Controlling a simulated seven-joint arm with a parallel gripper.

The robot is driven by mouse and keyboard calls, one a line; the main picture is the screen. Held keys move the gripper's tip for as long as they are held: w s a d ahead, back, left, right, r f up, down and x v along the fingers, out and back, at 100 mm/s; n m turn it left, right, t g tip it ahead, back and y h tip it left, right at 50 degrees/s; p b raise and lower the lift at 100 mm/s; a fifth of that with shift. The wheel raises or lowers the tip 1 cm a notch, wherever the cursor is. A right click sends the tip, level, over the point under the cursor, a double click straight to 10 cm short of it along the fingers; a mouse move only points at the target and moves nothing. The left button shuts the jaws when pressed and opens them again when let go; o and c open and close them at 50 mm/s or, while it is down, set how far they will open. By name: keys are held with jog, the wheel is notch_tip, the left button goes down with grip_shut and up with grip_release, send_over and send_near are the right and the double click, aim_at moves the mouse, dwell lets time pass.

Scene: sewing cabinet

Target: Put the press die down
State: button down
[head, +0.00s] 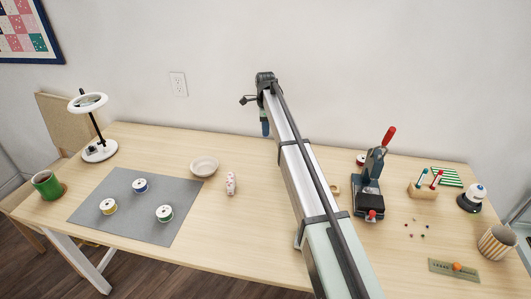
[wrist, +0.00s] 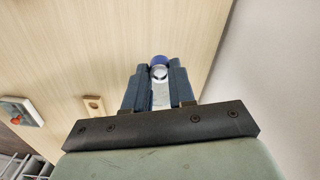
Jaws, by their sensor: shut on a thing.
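My gripper (wrist: 157,82) is shut on the press die (wrist: 159,72), a small silvery round piece with a blue rim between the two dark blue fingers in the wrist view. In the head view my gripper (head: 265,126) is at the far end of my arm, near the back edge of the table, and the die cannot be made out there. The pale wooden table (wrist: 85,45) shows behind the die; I cannot tell the gap between them.
A hand press (head: 371,185) with a red-tipped lever stands right of my arm. A small wooden piece with a hole (wrist: 94,104) lies near it. Left are a white dish (head: 204,166), a small patterned figure (head: 231,184) and a grey mat (head: 125,221) with spools.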

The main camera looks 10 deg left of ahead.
notch_tip(320, 180, down, 10)
jog(key=shift+r, duration=0.1)
dwell(0.4)
jog(key=c, duration=0.9)
grip_release()
jog(key=shift+c, duration=0.2)
notch_tip(320, 180, up, 12)
jog(key=shift+r, duration=0.1)
